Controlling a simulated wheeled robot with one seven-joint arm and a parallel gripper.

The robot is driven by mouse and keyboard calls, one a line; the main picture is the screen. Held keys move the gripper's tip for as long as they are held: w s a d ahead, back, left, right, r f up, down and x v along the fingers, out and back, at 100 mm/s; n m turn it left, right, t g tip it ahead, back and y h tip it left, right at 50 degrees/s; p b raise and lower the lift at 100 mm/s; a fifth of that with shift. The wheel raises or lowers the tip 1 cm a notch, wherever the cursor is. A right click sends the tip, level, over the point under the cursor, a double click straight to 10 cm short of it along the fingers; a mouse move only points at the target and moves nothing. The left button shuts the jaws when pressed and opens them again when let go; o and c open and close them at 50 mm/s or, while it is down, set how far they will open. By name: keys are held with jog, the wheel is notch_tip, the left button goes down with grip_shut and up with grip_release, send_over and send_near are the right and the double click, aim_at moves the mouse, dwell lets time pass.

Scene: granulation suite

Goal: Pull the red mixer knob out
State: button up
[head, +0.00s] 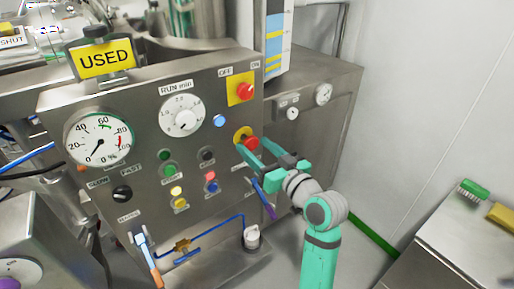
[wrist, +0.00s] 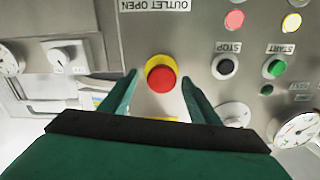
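The red mixer knob (head: 251,142) is a round red mushroom head on a yellow base, low on the right side of the steel control panel (head: 140,130). In the wrist view the knob (wrist: 161,78) lies between the two green fingertips, with a yellow ring showing around its edge. My gripper (head: 252,150) is at the panel beside the knob, and its fingers are open. In the wrist view my gripper (wrist: 160,80) shows a gap between each finger and the knob. I cannot tell how deep the fingertips reach past the knob head.
A second red knob (head: 246,91) on a yellow plate sits above, beside the OFF and ON labels. A white RUN min dial (head: 181,116), a pressure-style gauge (head: 98,137) and several coloured buttons are to the left.

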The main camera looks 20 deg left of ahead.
jog(key=shift+a, duration=0.1)
jog(key=v, duration=1.1)
jog(key=shift+w, duration=0.15)
